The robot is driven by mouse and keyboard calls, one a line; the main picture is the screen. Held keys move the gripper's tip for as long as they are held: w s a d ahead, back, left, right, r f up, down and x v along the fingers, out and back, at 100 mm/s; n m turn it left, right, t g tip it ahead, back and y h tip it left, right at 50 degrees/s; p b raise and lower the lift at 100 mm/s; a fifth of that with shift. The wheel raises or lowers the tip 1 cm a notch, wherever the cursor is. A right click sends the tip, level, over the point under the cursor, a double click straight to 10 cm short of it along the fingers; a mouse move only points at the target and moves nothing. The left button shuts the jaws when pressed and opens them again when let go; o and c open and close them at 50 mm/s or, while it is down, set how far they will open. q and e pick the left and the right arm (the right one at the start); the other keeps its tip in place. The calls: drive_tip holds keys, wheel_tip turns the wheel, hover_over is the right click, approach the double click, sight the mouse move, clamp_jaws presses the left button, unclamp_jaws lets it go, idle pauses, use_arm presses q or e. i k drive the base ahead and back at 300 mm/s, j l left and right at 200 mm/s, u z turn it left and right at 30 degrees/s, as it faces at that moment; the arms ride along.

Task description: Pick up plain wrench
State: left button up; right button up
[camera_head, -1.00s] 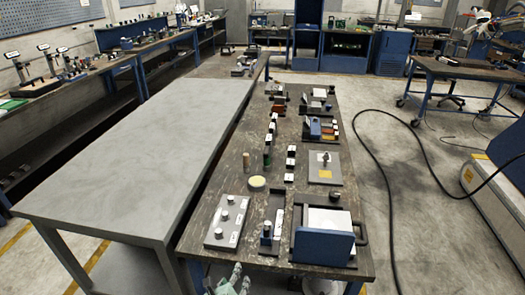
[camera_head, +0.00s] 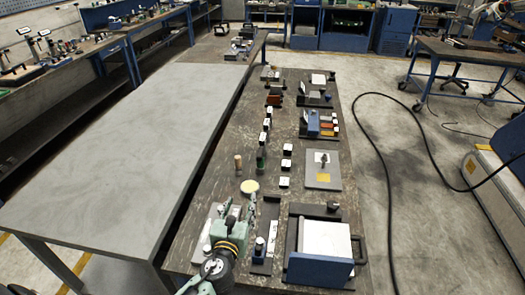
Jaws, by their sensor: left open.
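My left gripper (camera_head: 240,208) reaches in from the bottom edge over the near end of the dark workbench (camera_head: 222,172). Its two fingers are apart and point away from me, with nothing seen between them. It is over the right part of a grey plate with round knobs (camera_head: 205,235) and partly hides it. I cannot make out a plain wrench anywhere; the small items on the bench are too small to tell. My right gripper is out of view.
A blue-fronted tray with a white block (camera_head: 325,238) stands right of the gripper. A narrow dark holder (camera_head: 267,225) lies between them. A yellowish disc (camera_head: 250,186), small posts and several white-topped blocks are farther back. The long grey table (camera_head: 110,150) at left is bare.

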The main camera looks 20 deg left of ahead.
sight(260, 166)
drive_tip(key=i+j, duration=0.2)
drive_tip(key=i, duration=0.3)
drive_tip(key=i+j, duration=0.2)
drive_tip(key=i, duration=0.25)
